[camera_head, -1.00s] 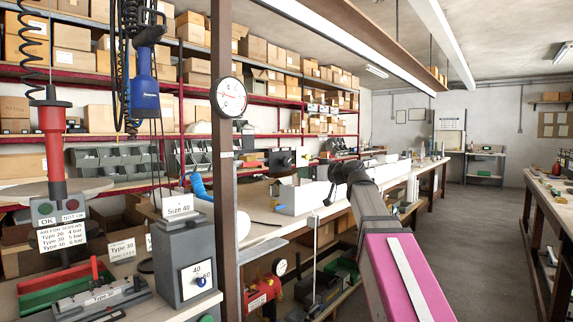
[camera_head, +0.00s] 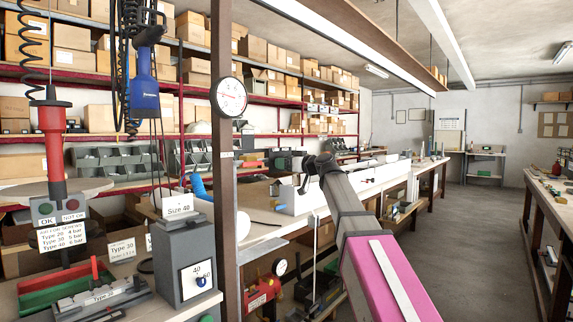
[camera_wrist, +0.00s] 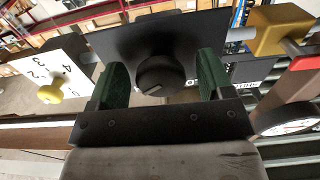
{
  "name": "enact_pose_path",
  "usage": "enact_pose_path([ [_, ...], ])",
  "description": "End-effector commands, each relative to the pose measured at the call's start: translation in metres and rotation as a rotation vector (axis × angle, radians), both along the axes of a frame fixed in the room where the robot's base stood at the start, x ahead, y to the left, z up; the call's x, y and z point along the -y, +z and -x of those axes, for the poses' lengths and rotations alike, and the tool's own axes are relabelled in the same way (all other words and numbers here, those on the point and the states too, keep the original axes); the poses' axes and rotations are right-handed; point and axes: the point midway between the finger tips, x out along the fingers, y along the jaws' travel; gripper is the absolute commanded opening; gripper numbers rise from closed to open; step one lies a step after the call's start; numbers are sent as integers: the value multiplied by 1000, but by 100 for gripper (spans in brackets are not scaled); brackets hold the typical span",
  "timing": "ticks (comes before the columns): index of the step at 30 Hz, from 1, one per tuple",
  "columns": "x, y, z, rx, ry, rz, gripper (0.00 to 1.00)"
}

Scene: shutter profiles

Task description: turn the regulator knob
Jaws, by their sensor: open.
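In the wrist view a round black knob (camera_wrist: 163,74) with a pale mark stands out from a dark plate (camera_wrist: 130,42). It shows between the two green fingers of my gripper (camera_wrist: 159,60), which are open, one on each side of it. I cannot tell whether the fingers touch it. A yellow knob (camera_wrist: 50,93) on a white numbered dial (camera_wrist: 45,68) lies to the left. No label names the regulator, so I cannot tell for sure which knob it is. In the head view my gripper (camera_head: 312,167) is over the bench and small.
The aisle floor (camera_head: 470,250) is clear.

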Motion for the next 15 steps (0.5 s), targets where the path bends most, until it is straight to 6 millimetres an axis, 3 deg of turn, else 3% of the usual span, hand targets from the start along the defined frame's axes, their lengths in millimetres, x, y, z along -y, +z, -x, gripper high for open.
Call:
enact_pose_path([
  [11,-3,0,-3,0,0,0,70],
  [15,-3,0,-3,0,0,0,25],
])
